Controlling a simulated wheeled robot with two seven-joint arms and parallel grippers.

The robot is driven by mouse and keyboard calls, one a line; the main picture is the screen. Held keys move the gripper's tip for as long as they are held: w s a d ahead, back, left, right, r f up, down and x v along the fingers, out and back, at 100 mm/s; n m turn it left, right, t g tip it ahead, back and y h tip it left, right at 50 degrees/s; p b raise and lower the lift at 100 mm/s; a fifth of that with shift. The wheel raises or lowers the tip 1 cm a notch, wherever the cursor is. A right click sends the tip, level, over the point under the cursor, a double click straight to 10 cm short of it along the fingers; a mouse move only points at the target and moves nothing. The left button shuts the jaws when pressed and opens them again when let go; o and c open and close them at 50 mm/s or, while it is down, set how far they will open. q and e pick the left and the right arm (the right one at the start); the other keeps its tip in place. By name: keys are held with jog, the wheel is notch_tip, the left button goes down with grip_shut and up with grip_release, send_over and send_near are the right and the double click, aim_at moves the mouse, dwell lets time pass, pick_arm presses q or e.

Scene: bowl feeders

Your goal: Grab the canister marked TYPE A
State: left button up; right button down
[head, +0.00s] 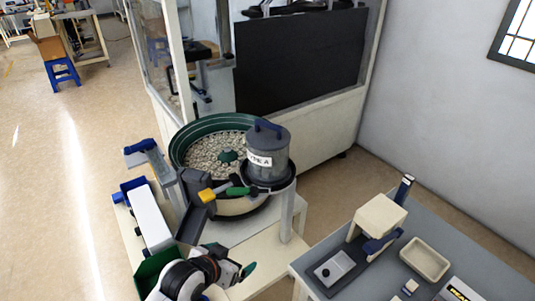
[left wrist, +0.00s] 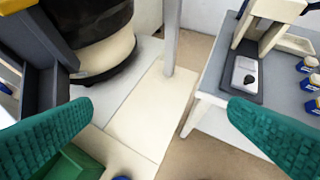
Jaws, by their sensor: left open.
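The grey canister (head: 267,150) has a blue handle on top and a white label that reads TYPE A, partly turned to the side. It stands upright in a dark holder at the right edge of the green bowl feeder (head: 190,136). My left gripper (head: 230,268) is low in the head view, below and in front of the canister and apart from it. In the left wrist view, its two teal fingers are wide apart with nothing between them (left wrist: 160,108). I cannot make out the canister in that view. My right gripper is not in view.
A cream feeder base (left wrist: 105,50) and a grey post (left wrist: 171,35) stand ahead of the fingers. A green bin (head: 150,268) is beside my left arm. A grey table (head: 460,245) with a press-like device (head: 378,222) and a tray (head: 424,260) is at right.

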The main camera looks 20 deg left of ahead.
pick_arm(q)
jog(key=w+a+r+t+h, duration=0.15)
jog(key=w+r+t, duration=0.25)
jog(key=w+r, duration=0.5)
jog(key=w+r+t+h, duration=0.2)
jog(key=w+r+t, duration=0.2)
jog(key=r, duration=0.8)
jog(key=p, duration=0.2)
send_near(267, 126)
jog(key=w, duration=0.1)
jog(key=w+d, duration=0.1)
jog(key=shift+w+f+m+y, duration=0.15)
jog(key=shift+w+m+y, duration=0.15)
jog(key=shift+m, duration=0.1)
jog(key=shift+w, duration=0.25)
jog(key=p+x, duration=0.2)
jog(key=x, duration=0.1)
jog(key=p+x, duration=0.1)
jog(key=shift+w+d+r, duration=0.1)
jog(key=shift+w+r, duration=0.2)
jog(key=shift+r, duration=0.05)
jog(key=shift+w+d+f, duration=0.1)
jog(key=shift+w+f, duration=0.05)
jog(key=shift+w, duration=0.2)
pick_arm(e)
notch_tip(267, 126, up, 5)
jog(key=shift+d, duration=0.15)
pick_arm(q)
jog(key=shift+s, duration=0.1)
